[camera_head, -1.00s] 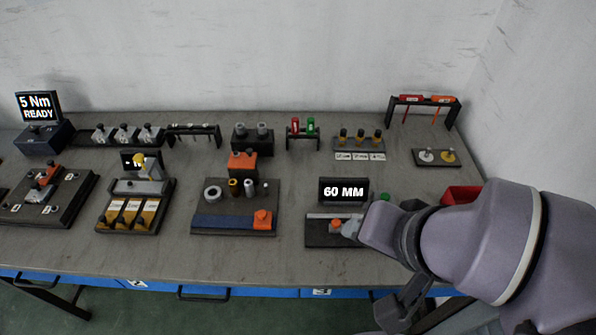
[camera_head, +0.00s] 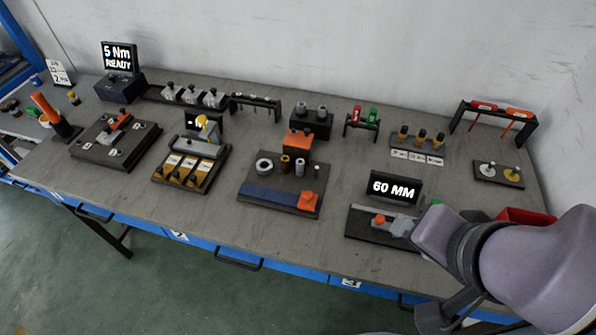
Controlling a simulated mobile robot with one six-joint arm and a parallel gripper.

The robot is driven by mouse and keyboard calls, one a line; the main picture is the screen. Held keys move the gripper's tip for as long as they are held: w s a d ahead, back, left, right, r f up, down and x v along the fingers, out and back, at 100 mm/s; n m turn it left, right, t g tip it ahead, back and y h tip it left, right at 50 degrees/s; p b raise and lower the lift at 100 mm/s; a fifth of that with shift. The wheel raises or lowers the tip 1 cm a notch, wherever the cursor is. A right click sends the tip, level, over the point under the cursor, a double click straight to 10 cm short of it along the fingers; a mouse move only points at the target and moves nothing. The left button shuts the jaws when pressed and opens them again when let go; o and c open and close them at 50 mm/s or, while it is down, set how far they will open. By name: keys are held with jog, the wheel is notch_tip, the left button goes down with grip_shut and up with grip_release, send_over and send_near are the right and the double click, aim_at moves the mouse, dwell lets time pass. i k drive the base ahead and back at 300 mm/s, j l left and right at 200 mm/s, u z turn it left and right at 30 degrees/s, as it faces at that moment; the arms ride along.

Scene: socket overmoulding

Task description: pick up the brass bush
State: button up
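A small brass-coloured cylinder, which looks like the brass bush (camera_head: 285,163), stands upright on a black fixture plate (camera_head: 262,178) near the middle of the bench. It stands between a grey ring (camera_head: 264,166) and a light grey cylinder (camera_head: 300,168). Several other brass-coloured pieces with dark tops (camera_head: 421,136) stand in a rack at the back right; I cannot tell whether these are bushes too. My arm shows at the lower right, in front of the 60 MM gauge's right end. My gripper's fingers are not visible.
An orange-topped block (camera_head: 298,141) stands behind the brass cylinder, and an orange block (camera_head: 307,201) sits at the plate's front right. The 60 MM display (camera_head: 394,188) and a red bin (camera_head: 525,216) are near my arm. Bare bench lies between the fixtures.

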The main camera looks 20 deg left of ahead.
aim_at(420, 138)
jog(key=i+j+z, duration=0.15)
jog(key=z, duration=0.25)
jog(key=i+j+z, duration=0.15)
jog(key=z, duration=0.3)
jog(key=i+j+z, duration=0.15)
jog(key=z, duration=0.25)
jog(key=j, duration=0.1)
